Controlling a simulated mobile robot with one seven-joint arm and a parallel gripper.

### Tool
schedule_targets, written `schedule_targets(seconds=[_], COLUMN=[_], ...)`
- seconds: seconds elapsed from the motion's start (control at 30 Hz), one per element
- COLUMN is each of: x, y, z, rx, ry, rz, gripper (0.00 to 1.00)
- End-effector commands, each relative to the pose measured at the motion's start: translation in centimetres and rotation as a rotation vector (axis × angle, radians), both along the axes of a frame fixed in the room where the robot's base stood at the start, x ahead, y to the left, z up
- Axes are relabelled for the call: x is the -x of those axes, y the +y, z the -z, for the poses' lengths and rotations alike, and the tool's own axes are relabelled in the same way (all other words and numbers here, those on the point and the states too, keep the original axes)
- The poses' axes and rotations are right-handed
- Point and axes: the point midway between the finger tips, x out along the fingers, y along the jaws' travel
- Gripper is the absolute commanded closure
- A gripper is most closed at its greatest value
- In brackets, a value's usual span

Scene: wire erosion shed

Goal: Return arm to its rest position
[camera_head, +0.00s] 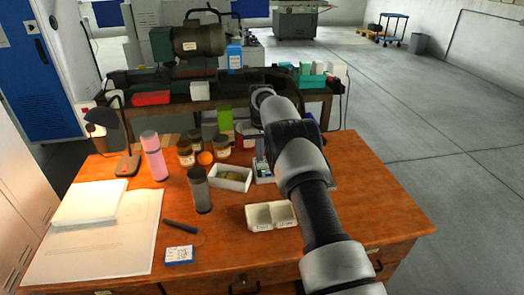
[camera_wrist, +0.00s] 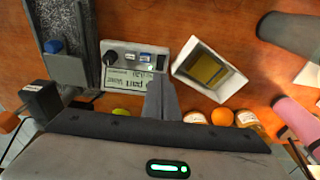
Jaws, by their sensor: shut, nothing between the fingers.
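My arm reaches from the lower right of the head view up and over the right part of the orange-brown wooden desk (camera_head: 225,255).
A dark bottle (camera_head: 199,189), a pink bottle (camera_head: 154,155), several jars, an orange ball (camera_head: 205,158) and a lamp (camera_head: 126,140) stand left of my arm. A white two-part tray (camera_head: 271,216) lies close beside it. Open floor (camera_head: 430,150) lies to the right.

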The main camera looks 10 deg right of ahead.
Motion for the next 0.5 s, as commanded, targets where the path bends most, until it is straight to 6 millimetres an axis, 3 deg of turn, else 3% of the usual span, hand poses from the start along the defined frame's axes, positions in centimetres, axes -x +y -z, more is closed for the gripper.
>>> schedule_targets(seconds=[0.07,0.17,0.27,0.37,0.5], x=[0.0,0.1,0.7,2.3,6.3], y=[0.0,0.0,-0.1,-0.3,-0.4], z=[-0.2,-2.0,-6.4,-12.5,-20.8], rx=[0.000,0.000,-0.002,-0.003,-0.007], ry=[-0.001,-0.010,-0.029,-0.056,-0.095], rz=[0.000,0.001,0.005,0.009,0.013], gripper=[1.00,1.00,1.00,1.00,1.00])
